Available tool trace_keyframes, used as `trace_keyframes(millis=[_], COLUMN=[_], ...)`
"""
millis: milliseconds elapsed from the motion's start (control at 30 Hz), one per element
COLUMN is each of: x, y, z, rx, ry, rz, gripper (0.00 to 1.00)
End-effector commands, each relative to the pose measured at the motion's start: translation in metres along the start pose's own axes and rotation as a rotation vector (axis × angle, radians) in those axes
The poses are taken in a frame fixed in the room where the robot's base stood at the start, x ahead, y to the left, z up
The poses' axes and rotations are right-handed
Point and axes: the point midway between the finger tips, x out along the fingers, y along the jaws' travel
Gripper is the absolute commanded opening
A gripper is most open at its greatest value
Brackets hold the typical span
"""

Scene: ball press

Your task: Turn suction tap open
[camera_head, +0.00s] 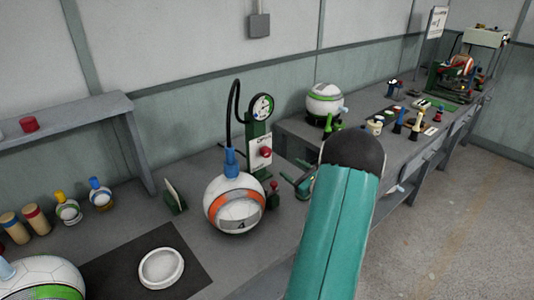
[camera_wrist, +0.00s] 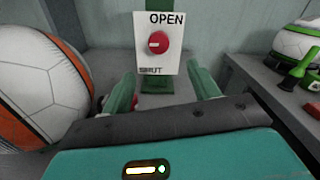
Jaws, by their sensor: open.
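The suction tap is a round red knob (camera_wrist: 159,42) on a white plate (camera_wrist: 145,65) marked OPEN at the top and SHUT at the bottom. A short white mark on the knob lies about level, on its left half. In the head view the red knob (camera_head: 265,152) sits on the green stand below a dial gauge (camera_head: 262,107). My gripper (camera_wrist: 164,88) is open and empty, its two green fingers apart and short of the knob, which appears above and between them. In the head view my gripper is partly hidden by my arm.
A white and orange ball (camera_head: 234,203) stands left of the tap, with a blue fitting and black hose on top; it is close to my left finger in the wrist view. Another ball (camera_head: 325,98) stands behind right. A white ring (camera_head: 161,268) lies on a dark mat.

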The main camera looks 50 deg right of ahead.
Motion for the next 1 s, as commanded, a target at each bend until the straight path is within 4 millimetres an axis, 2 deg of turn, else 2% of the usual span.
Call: trace_keyframes(millis=[167,600,800,1000], x=[0.024,0.11,0.131,0.135], y=[0.002,0.003,0.003,0.002], z=[0.001,0.001,0.001,0.002], rx=[-0.001,-0.001,0.0,0.0], ry=[-0.003,-0.003,-0.002,-0.002], rz=[0.005,0.005,0.005,0.003], gripper=[0.6,0.6,0.6,0.6])
